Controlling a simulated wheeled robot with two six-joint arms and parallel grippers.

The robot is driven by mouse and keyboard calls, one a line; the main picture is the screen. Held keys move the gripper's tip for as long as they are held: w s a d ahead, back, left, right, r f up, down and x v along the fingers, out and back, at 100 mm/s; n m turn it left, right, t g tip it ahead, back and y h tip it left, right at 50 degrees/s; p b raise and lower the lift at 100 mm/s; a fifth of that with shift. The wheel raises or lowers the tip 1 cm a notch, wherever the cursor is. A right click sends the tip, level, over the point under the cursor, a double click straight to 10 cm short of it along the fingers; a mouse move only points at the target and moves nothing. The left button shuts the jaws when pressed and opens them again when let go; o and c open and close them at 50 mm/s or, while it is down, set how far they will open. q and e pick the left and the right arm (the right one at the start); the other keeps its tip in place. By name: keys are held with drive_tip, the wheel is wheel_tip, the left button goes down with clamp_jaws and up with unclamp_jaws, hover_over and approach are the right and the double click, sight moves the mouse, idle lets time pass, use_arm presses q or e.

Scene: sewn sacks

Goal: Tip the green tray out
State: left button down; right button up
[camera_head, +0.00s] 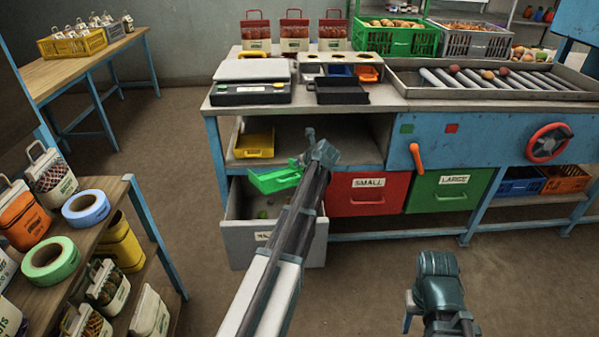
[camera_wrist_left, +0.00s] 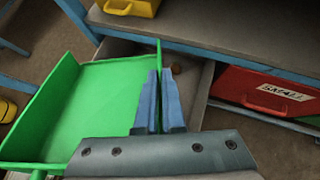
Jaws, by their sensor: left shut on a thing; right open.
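The green tray (camera_head: 274,181) is held by my left gripper (camera_head: 304,163) over an open grey drawer (camera_head: 262,238) under the bench. In the left wrist view the blue fingers (camera_wrist_left: 157,105) are shut on the right wall of the tray (camera_wrist_left: 90,105). The tray's visible inside looks bare there. How far it is tilted is hard to tell. A few small round things (camera_head: 262,214) lie in the drawer, and a brown one (camera_wrist_left: 176,69) shows past the fingers. My right gripper (camera_head: 410,310) is low, over the floor, away from the tray and empty.
A yellow tray (camera_head: 254,143) sits on the shelf above the drawer. Shut red SMALL (camera_head: 365,193) and green LARGE (camera_head: 447,189) drawers are to the right. A scale (camera_head: 250,92) and roller conveyor (camera_head: 490,80) are on the bench. A shelf with sacks and tape (camera_head: 52,260) stands at left.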

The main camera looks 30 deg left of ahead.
use_arm(q)
drive_tip(key=r+t+y+b, duration=0.1)
drive_tip(key=t+y+b, duration=0.1)
drive_tip(key=shift+r+b, duration=0.3)
drive_tip(key=shift+b, duration=0.05)
drive_tip(key=shift+r+t+y+b, duration=0.3)
drive_tip(key=shift+r+y+b, duration=0.2)
drive_tip(key=shift+y, duration=0.2)
drive_tip(key=shift+r, duration=0.4)
wheel_tip(320, 180, up, 25)
drive_tip(key=p, duration=2.5)
drive_tip(key=shift+f, duration=0.2)
